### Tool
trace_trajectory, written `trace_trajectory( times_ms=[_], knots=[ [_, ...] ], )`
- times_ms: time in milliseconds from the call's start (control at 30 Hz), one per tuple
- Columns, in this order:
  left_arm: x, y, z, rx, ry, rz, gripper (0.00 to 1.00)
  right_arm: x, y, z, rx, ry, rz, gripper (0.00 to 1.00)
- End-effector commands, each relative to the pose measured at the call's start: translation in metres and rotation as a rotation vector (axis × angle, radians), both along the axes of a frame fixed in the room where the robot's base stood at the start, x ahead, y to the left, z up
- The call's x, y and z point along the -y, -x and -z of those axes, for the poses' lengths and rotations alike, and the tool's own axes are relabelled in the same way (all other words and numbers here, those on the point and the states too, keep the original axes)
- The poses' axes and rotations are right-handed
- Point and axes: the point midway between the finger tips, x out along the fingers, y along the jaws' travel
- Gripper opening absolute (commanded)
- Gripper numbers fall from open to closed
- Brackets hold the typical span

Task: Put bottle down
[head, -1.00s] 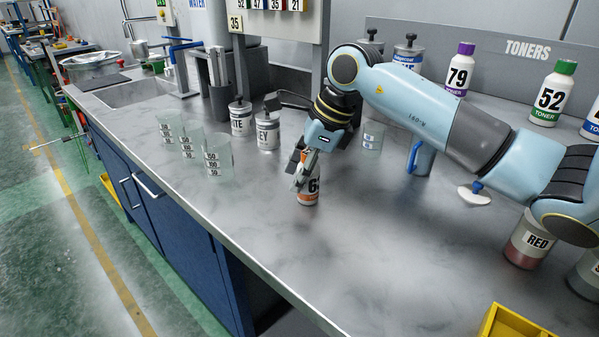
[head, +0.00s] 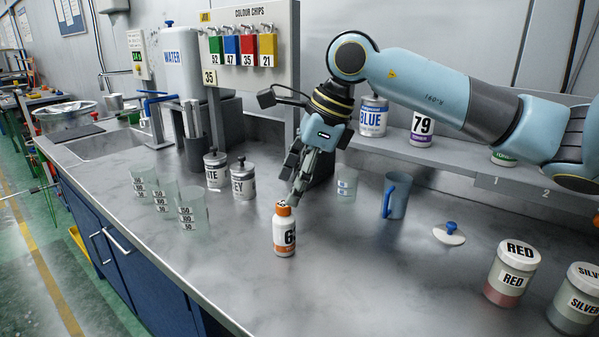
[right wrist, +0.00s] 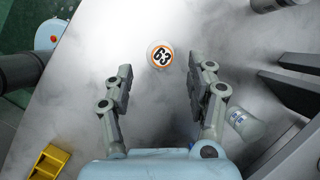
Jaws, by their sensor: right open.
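A small white bottle (head: 285,238) with an orange top and an orange-edged label stands upright on the grey counter (head: 345,290). In the right wrist view the bottle (right wrist: 161,56) shows from above, with "63" on its round top. My right gripper (head: 296,190) is just above and behind the bottle in the head view. In the right wrist view my right gripper's fingers (right wrist: 166,75) are spread, with the bottle beyond the tips and nothing held between them. My left gripper does not show.
Several clear measuring beakers (head: 192,212) stand left of the bottle, near the front edge. Lidded pots (head: 243,180) and a blue jug (head: 396,196) stand behind. A RED jar (head: 511,272) is at right. The counter around the bottle is clear.

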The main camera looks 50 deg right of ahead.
Motion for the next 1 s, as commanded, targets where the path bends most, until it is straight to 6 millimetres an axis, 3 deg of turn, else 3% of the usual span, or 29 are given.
trace_trajectory(
  times_ms=[300, 1000],
  knots=[
    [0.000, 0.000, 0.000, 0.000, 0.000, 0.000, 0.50, 0.005, 0.008, -0.021, 0.000, 0.000, 0.000, 0.56],
    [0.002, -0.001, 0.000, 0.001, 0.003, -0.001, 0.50, 0.005, 0.008, -0.021, 0.000, -0.002, 0.000, 0.56]
  ],
)
